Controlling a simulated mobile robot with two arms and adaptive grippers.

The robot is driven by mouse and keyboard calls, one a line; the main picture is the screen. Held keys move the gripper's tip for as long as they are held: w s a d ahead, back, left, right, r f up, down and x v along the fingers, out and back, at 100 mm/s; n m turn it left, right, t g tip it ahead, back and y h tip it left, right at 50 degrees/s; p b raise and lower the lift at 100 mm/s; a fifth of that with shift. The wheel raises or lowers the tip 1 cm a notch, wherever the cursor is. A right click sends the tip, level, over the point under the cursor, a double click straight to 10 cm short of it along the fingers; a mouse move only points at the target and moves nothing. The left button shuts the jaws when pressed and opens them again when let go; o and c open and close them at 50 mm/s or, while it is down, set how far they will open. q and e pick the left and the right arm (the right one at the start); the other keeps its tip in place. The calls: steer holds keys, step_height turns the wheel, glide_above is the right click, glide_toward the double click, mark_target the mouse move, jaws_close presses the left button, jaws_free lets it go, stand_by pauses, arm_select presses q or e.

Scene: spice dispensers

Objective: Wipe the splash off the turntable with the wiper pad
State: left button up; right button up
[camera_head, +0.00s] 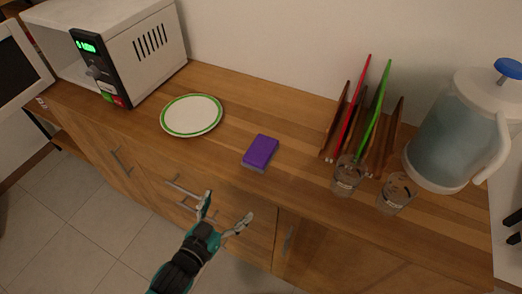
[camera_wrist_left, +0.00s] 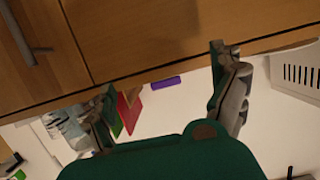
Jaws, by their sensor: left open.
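The wiper pad (camera_head: 261,151), purple on top with a grey underside, lies on the wooden counter (camera_head: 215,150) near its front edge. Its purple side also shows small in the left wrist view (camera_wrist_left: 166,83). My left gripper (camera_head: 227,208) is open and empty, in front of the counter and apart from the pad. Its two spread fingers show in the left wrist view (camera_wrist_left: 165,85). The microwave (camera_head: 135,52) stands at the back left with its door swung open. I cannot make out a turntable inside it, nor any splash. My right gripper is out of view.
A white plate with a green rim (camera_head: 192,115) lies between microwave and pad. At right are a wooden rack (camera_head: 396,140) with a red and a green board, two clear glasses (camera_head: 347,176) (camera_head: 396,193) and a blue-lidded water jug (camera_head: 455,135). Drawer handles face my arm.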

arm_select(q)
steer(key=t+h, duration=0.1)
glide_toward(259, 151)
steer(key=x, duration=0.2)
steer(key=p+x, duration=0.1)
steer(key=x, duration=0.1)
steer(key=shift+d+f, duration=0.15)
steer(key=shift+d, duration=0.15)
steer(key=shift+a+f+p+x, duration=0.1)
steer(key=shift+p+x, duration=0.15)
steer(key=shift+x, duration=1.25)
steer(key=shift+a+f+p+x, duration=0.15)
steer(key=shift+p+x, duration=0.1)
steer(key=shift+x, duration=1.25)
steer(key=shift+r, duration=0.1)
steer(key=shift+c, duration=0.2)
steer(key=c, duration=1.2)
